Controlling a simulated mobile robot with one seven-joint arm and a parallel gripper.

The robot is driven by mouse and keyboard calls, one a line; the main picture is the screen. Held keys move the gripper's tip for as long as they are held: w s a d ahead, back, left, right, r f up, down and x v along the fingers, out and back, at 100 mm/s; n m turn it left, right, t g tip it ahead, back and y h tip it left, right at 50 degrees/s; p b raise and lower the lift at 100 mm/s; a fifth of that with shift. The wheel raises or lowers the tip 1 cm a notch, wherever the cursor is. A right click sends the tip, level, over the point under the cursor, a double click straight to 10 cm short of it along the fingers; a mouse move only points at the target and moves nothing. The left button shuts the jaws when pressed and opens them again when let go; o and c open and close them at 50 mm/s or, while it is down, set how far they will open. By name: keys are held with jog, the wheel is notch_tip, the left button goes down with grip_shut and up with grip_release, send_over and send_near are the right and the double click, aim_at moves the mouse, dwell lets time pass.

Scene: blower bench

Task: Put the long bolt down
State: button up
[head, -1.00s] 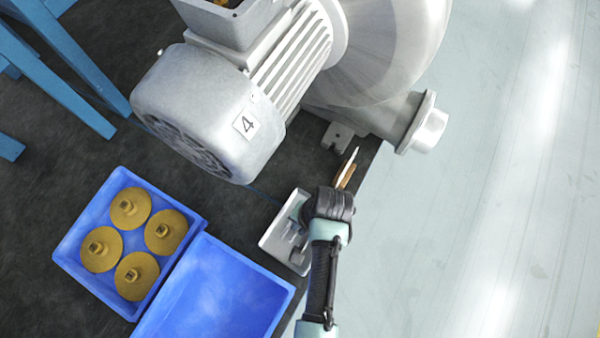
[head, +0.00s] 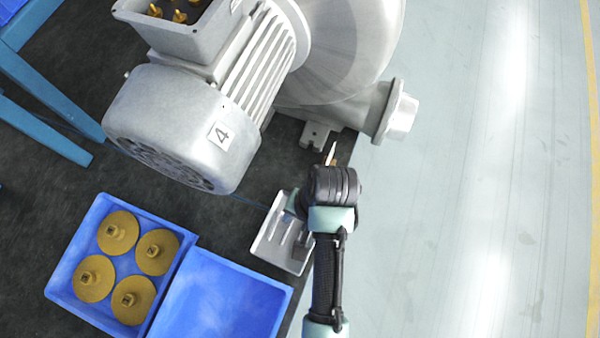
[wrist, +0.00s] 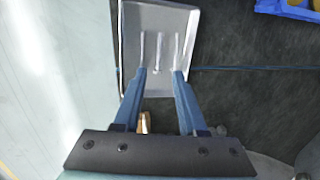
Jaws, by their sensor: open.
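A shallow grey metal tray (head: 263,249) lies at the bench edge, below my gripper. Several slim bolts lie in it; it also shows in the wrist view (wrist: 131,21). Three pale bolts, left (wrist: 142,48), middle (wrist: 157,56) and right (wrist: 178,47), lie side by side there. I cannot tell for sure which is the long bolt. My gripper (wrist: 160,72) is open, its two blue fingers pointing over the tray, with nothing clasped between their tips. In the head view its fingers are mostly hidden behind my wrist, with one finger (head: 292,203) showing over the tray.
A large grey blower (head: 185,120) marked 4 stands beyond the tray. A blue bin (head: 62,282) holds several brass discs; an empty blue bin (head: 215,300) is beside it. An orange-and-white slim object (head: 331,154) lies near the blower foot. Pale floor is clear at right.

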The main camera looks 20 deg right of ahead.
jog(key=shift+v, duration=1.65)
